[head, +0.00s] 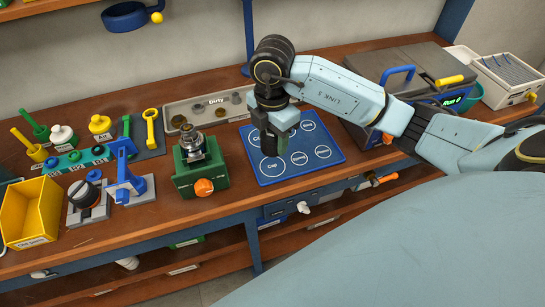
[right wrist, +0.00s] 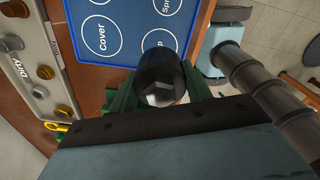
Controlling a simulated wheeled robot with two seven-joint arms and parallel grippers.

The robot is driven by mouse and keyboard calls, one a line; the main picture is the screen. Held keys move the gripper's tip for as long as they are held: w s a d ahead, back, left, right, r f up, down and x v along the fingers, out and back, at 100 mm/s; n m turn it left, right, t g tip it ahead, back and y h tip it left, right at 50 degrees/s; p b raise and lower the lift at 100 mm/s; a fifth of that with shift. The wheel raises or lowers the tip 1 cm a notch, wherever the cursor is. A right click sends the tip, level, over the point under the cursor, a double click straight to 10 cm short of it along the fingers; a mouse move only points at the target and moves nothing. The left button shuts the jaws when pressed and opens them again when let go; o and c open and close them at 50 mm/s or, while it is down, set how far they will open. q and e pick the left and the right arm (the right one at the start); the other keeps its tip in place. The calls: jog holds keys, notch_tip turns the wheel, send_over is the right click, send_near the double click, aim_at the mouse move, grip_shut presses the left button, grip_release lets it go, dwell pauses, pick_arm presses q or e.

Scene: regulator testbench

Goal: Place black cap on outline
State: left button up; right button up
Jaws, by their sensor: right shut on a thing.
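My right gripper (head: 276,148) points down over the left part of the blue outline mat (head: 318,166). The black cap (right wrist: 160,72) shows in the right wrist view as a dark round piece with a pale hexagonal face. It sits between the green fingertips, which are shut on it. In the head view the gripper stands just above the Cap circle (head: 271,167); the cap is hard to make out there. In the right wrist view the cap partly covers that circle on the mat (right wrist: 127,60). I cannot tell whether it touches the mat. My left gripper is not in view.
A green vise (head: 202,178) holding a metal body stands left of the mat. The Dirty tray (head: 180,112) with several small parts lies behind. A grey test box (head: 408,75) stands to the right. A yellow bin (head: 30,212) and blue press (head: 125,180) are at the left.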

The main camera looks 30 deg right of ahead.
jog(key=shift+f, duration=3.6)
jog(key=shift+f, duration=0.15)
jog(key=o, duration=1)
notch_tip(320, 180, up, 12)
jog(key=shift+r, duration=0.2)
